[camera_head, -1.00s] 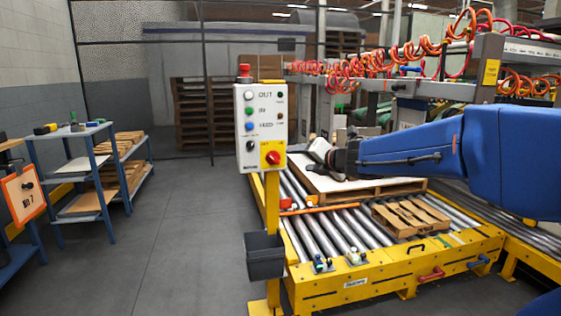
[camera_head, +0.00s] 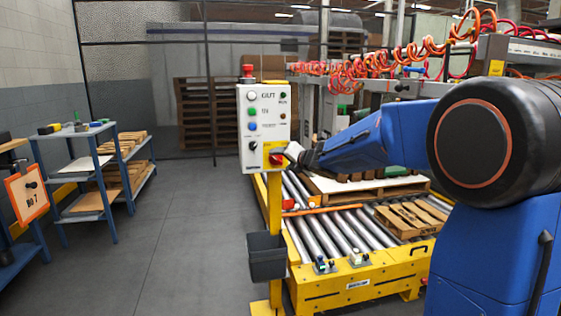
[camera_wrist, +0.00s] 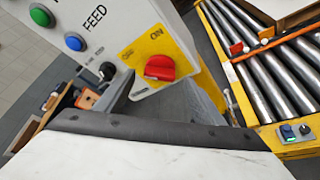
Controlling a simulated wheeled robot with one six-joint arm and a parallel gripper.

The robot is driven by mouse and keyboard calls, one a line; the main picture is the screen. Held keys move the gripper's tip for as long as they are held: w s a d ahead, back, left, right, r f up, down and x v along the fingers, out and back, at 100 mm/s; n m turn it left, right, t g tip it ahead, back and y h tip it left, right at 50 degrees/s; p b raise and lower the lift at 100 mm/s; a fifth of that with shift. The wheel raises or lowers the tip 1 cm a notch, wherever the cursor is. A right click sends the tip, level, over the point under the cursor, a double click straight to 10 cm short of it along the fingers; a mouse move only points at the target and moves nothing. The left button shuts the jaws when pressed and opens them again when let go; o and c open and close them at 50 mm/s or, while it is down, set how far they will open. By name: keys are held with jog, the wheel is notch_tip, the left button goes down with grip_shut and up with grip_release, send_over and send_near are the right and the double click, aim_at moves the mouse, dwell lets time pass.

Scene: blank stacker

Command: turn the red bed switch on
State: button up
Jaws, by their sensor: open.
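The red bed switch is a red rotary knob (camera_wrist: 160,67) on a yellow plate (camera_wrist: 140,53) marked "ON", low on the grey control panel. In the head view the red knob (camera_head: 277,159) is partly covered by my gripper (camera_head: 293,153), which is at the panel's lower right. In the wrist view my gripper (camera_wrist: 175,98) has its dark fingers apart, with the knob ahead between them. I see no clear contact with the knob. I cannot tell which position the knob is set to.
The control panel (camera_head: 252,137) also carries white, green and blue buttons, a black selector and a red top button (camera_head: 247,70). The yellow roller bed (camera_head: 330,287) holds pallets on the right.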

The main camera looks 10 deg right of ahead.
aim_at(277, 159)
jog(key=shift+x, duration=1.05)
jog(key=shift+c, duration=0.4)
jog(key=c, duration=1)
